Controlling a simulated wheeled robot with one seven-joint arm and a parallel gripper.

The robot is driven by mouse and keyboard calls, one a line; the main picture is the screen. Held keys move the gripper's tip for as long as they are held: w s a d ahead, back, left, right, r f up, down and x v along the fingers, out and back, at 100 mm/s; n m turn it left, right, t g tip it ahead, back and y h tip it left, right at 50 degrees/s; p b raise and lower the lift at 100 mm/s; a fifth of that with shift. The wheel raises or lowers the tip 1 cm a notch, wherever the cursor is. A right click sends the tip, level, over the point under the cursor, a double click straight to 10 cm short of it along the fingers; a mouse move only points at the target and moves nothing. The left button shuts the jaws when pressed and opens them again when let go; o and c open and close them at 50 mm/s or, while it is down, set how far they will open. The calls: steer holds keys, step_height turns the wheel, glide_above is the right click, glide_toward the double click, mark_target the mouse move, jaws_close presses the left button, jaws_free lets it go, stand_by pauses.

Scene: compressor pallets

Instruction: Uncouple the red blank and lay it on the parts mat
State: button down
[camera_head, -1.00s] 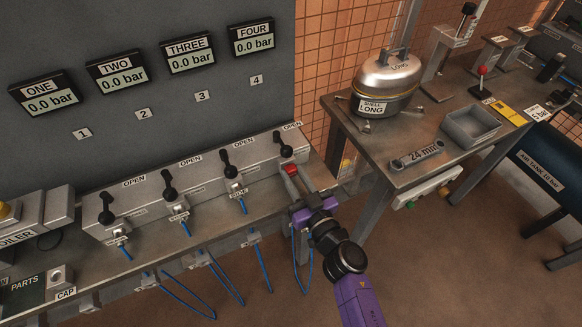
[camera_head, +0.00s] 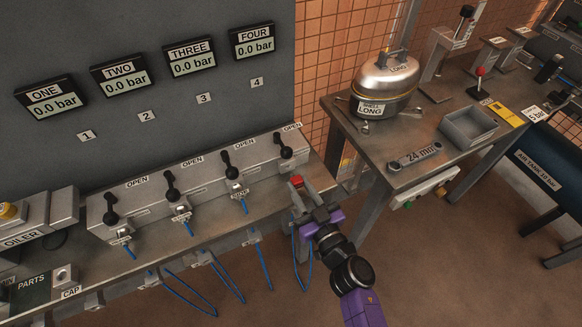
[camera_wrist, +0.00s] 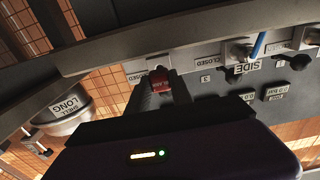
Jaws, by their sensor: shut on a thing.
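The red blank (camera_head: 296,180) is held between the fingertips of my gripper (camera_head: 298,189), in front of the manifold's fourth outlet at the right end. In the wrist view the red blank (camera_wrist: 161,83) shows between the two dark fingers (camera_wrist: 163,90). My gripper is shut on it. In the head view the blank looks a little apart from the manifold front (camera_head: 265,165), but the fingers hide its lower part. The dark green parts mat (camera_head: 36,296) lies at the far left of the bench, partly cut off by the picture edge.
Black valve levers (camera_head: 171,186) stand along the manifold, and blue hoses (camera_head: 186,229) hang from its other outlets. A cap block (camera_head: 64,275) stands beside the mat. The oiler (camera_head: 30,225) is behind it. A table (camera_head: 350,135) with a pot stands to the right.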

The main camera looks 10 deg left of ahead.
steer(key=shift+p+v, duration=0.4)
steer(key=shift+v, duration=0.65)
